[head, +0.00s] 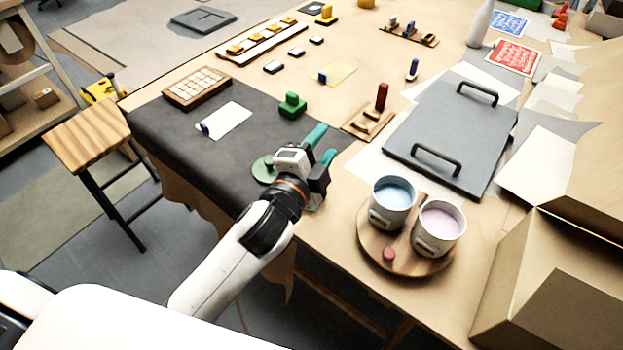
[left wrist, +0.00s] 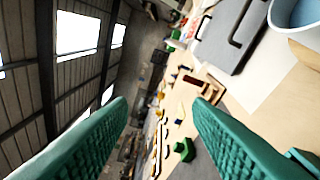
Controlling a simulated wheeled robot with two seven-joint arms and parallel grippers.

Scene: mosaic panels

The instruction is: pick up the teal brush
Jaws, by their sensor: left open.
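My left gripper (head: 322,146) is open and empty, with teal fingers, above the right edge of the dark mat. In the left wrist view, its two ribbed fingers (left wrist: 161,108) are spread with nothing between them. I cannot make out a teal brush for sure in either view. A flat green disc (head: 263,169) lies on the mat, partly hidden behind my left gripper. My right gripper is not in view.
A round wooden tray (head: 408,263) holds two paint cups (head: 393,203) (head: 438,229) near the front. A grey board (head: 450,125) with black handles lies to the right. A wooden holder (head: 368,123) with a red peg stands beyond the gripper. Cardboard boxes (head: 560,280) fill the right.

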